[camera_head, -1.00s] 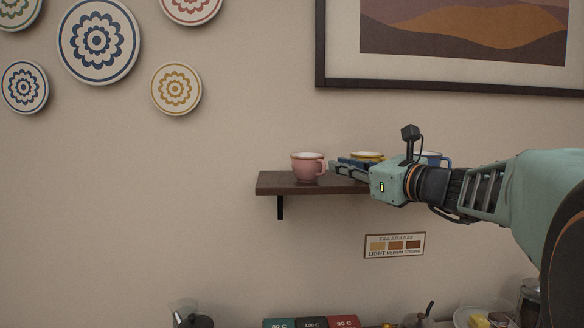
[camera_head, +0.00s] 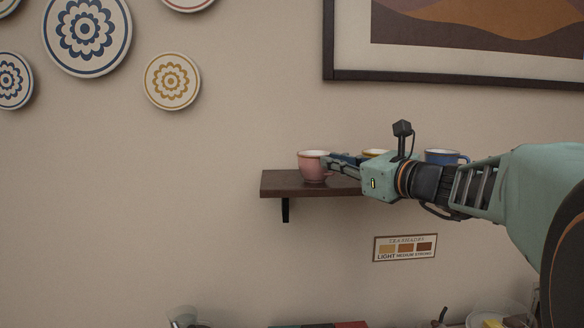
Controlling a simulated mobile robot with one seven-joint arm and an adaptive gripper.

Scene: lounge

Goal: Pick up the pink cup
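The pink cup (camera_head: 312,167) stands upright near the left end of a dark wooden wall shelf (camera_head: 290,185). My gripper (camera_head: 328,163) reaches in from the right, and its fingertips are at the cup's right side, where the handle is. The fingers overlap the handle in this view, so I cannot tell whether they touch it or how far apart they are. The cup still rests on the shelf.
A yellow-rimmed cup (camera_head: 375,153) stands behind my gripper, partly hidden. A blue cup (camera_head: 446,156) is farther right. A framed picture (camera_head: 450,75) hangs above. Decorated plates (camera_head: 172,81) hang at left. A tea-shade sign (camera_head: 404,248) is below the shelf.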

